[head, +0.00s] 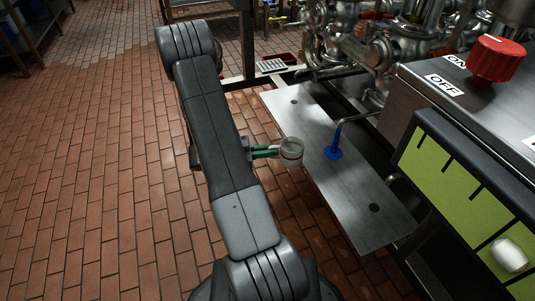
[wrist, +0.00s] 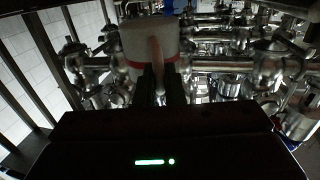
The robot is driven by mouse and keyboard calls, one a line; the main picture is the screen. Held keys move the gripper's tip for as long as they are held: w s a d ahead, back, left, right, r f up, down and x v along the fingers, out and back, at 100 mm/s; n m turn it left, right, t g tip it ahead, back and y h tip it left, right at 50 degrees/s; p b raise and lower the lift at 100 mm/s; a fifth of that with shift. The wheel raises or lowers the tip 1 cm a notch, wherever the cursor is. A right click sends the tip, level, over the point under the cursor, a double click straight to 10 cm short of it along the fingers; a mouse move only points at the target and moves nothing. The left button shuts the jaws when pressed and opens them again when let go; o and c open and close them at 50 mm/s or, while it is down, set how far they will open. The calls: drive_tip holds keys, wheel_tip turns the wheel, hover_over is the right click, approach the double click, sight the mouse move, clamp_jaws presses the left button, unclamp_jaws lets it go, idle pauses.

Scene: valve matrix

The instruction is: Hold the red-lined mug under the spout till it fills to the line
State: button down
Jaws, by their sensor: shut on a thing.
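The pale mug (head: 291,150) is held upright in my gripper (head: 266,152), near the left edge of a metal shelf. In the wrist view the mug (wrist: 148,40) shows a red line low on its side, and its handle lies between the fingers of my gripper (wrist: 162,85). A blue spout-like fitting (head: 333,150) stands over the shelf to the right of the mug, apart from it. I cannot tell the liquid level inside the mug, and no stream shows.
The grey metal shelf (head: 350,205) has dark holes. A control box with a red knob (head: 497,58), an OFF label (head: 445,84) and a green panel (head: 450,180) with a white knob (head: 510,254) stands at right. Shiny pipes (head: 385,50) fill the back. Brick floor (head: 90,150) is clear at left.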

sight(293, 143)
drive_tip(key=w+d, duration=0.1)
drive_tip(key=d, duration=0.2)
drive_tip(key=w+d, duration=0.1)
drive_tip(key=d, duration=0.2)
drive_tip(key=w+d, duration=0.1)
drive_tip(key=d, duration=0.2)
drive_tip(key=shift+w+d+b, duration=0.2)
drive_tip(key=shift+d+b, duration=0.05)
drive_tip(key=shift+b, duration=0.05)
drive_tip(key=shift+w+d+f, duration=0.1)
drive_tip(key=shift+w+d, duration=0.25)
drive_tip(key=shift+d, duration=0.6)
drive_tip(key=shift+w+d, duration=0.35)
drive_tip(key=shift+d, duration=0.55)
drive_tip(key=shift+w+d+f, duration=0.1)
drive_tip(key=shift+w+d, duration=0.25)
drive_tip(key=shift+d, duration=0.6)
idle(4.0)
